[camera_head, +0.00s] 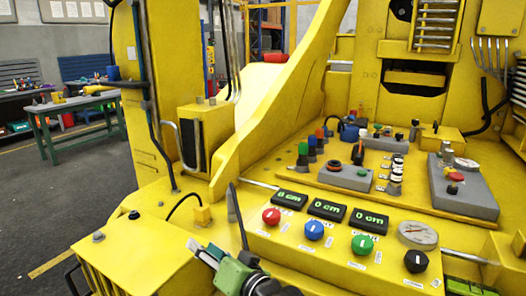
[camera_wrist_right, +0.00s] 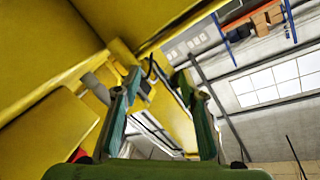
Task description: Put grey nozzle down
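My right gripper (camera_head: 203,252), with a green body, comes in at the bottom of the head view and points left over the yellow machine. In the right wrist view its two teal fingers (camera_wrist_right: 158,85) are spread apart, with no object clearly held between them. A small grey piece (camera_head: 98,236) stands on top of the front-left yellow box. A grey cylindrical shape (camera_wrist_right: 95,83) shows beyond the left finger in the wrist view. I cannot tell whether either is the grey nozzle. My left gripper is not in view.
A control panel with a red knob (camera_head: 271,216), other coloured knobs, displays and a gauge (camera_head: 418,235) lies right of my gripper. A dark upright rod (camera_head: 239,215) stands just behind it. The yellow box top (camera_head: 140,250) to the left is mostly clear. A workbench (camera_head: 75,101) stands far left.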

